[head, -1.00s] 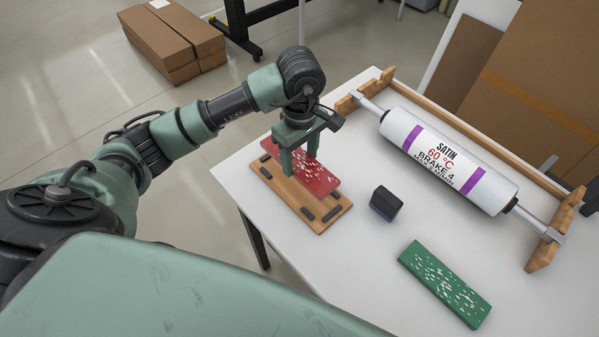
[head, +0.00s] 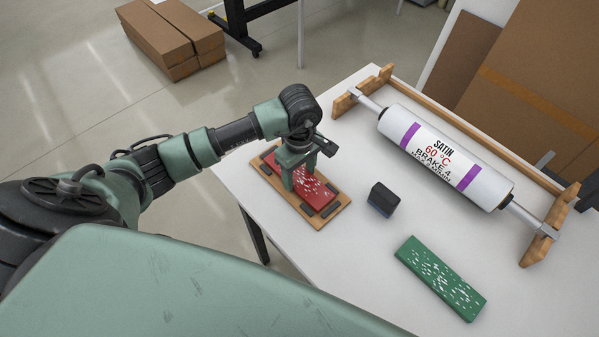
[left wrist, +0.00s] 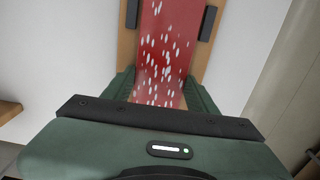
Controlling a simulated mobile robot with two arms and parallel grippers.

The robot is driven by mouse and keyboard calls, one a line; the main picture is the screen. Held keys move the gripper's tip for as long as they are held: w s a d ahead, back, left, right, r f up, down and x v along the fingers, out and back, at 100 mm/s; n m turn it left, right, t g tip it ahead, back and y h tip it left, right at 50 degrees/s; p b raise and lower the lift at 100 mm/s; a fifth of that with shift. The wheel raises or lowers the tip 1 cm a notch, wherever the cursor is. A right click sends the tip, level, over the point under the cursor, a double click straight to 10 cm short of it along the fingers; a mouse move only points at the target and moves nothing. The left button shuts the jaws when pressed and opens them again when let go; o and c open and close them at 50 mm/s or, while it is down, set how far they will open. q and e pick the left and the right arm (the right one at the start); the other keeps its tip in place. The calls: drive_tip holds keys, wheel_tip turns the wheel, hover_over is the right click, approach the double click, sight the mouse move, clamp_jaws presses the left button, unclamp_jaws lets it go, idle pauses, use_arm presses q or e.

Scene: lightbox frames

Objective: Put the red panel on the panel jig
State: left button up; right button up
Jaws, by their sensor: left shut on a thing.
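The red panel (head: 317,192), flecked with white, lies flat over the wooden panel jig (head: 337,211), between the jig's dark blocks. My left gripper (head: 306,187) is shut on the panel from above, with a finger along each long side. In the left wrist view the red panel (left wrist: 170,40) runs between the fingers, lined up with the jig (left wrist: 127,50) and its dark blocks. I cannot tell whether the panel rests fully on the jig's surface. My right gripper is not in view.
A green panel (head: 440,278) lies at the front of the white table (head: 330,262). A small dark block (head: 383,199) stands right of the jig. A white roller (head: 445,157) on a wooden stand (head: 470,127) fills the back right.

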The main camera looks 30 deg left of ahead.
sight(300, 177)
use_arm(q)
drive_tip(key=o, duration=1.6)
drive_tip(key=shift+r+p, duration=0.25)
drive_tip(key=shift+p, duration=0.05)
wheel_tip(300, 177, up, 12)
drive_tip(key=b, duration=0.3)
drive_tip(key=shift+f, duration=0.1)
